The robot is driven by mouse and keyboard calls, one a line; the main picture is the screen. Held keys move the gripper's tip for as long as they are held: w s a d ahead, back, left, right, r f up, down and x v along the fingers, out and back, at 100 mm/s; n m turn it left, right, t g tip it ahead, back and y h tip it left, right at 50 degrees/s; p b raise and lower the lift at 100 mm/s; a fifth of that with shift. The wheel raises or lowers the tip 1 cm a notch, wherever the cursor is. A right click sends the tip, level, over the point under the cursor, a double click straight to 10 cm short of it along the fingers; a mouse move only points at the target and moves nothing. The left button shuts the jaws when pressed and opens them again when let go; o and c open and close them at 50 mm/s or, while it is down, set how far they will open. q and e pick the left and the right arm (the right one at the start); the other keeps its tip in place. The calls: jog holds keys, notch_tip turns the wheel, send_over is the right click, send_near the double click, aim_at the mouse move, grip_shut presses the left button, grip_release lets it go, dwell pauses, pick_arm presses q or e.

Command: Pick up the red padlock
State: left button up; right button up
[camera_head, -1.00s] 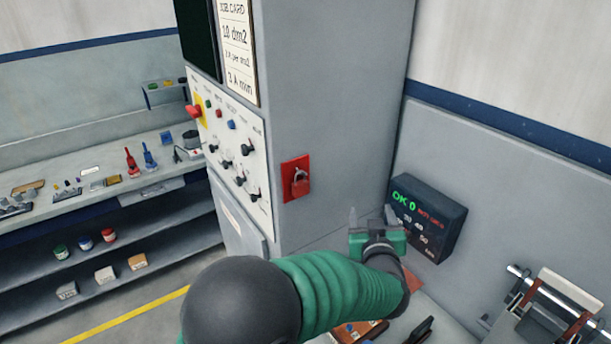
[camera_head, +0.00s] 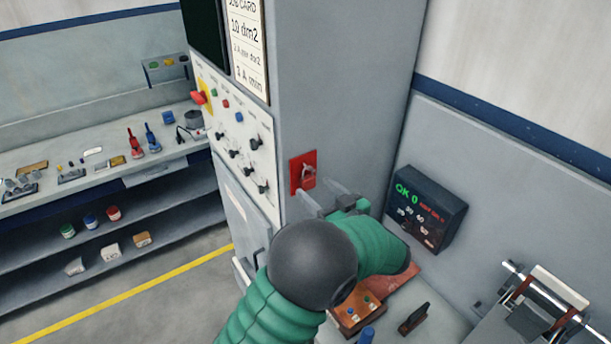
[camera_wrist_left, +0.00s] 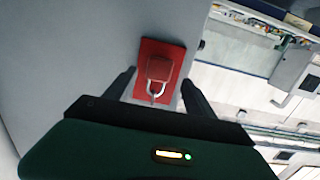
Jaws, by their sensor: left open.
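The red padlock (camera_head: 309,175) hangs on a red plate (camera_head: 298,161) on the side of the grey cabinet. In the left wrist view the padlock (camera_wrist_left: 159,68) has a red body and a pale metal shackle, against the red plate (camera_wrist_left: 173,50). My left gripper (camera_head: 322,197) is open, its fingers pointing at the plate, just below and right of the padlock. In the wrist view its fingertips (camera_wrist_left: 158,78) lie on either side of the padlock, with nothing held between them. Whether they touch the plate cannot be told. My right gripper is not in view.
The cabinet front (camera_head: 235,135) carries knobs and a red button. A dark display (camera_head: 428,207) stands right of my left arm. Below are a wooden block with terminals (camera_head: 362,312) and a black-handled item (camera_head: 414,319). A side bench (camera_head: 95,170) stands at left.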

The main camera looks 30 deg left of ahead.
aim_at(309, 182)
pick_arm(q)
jog(key=x, duration=0.1)
jog(key=p+x, duration=0.1)
jog(key=x, duration=0.1)
jog(key=shift+s+r, duration=0.1)
jog(key=shift+r, duration=0.1)
jog(key=shift+p, duration=0.3)
jog(key=shift+w+d, duration=0.25)
jog(key=shift+d, duration=0.5)
jog(key=c, duration=0.4)
jog(key=shift+s+a+f, duration=0.1)
jog(key=shift+a, duration=0.5)
jog(key=c, duration=0.7)
grip_shut()
jog(key=shift+d, duration=0.1)
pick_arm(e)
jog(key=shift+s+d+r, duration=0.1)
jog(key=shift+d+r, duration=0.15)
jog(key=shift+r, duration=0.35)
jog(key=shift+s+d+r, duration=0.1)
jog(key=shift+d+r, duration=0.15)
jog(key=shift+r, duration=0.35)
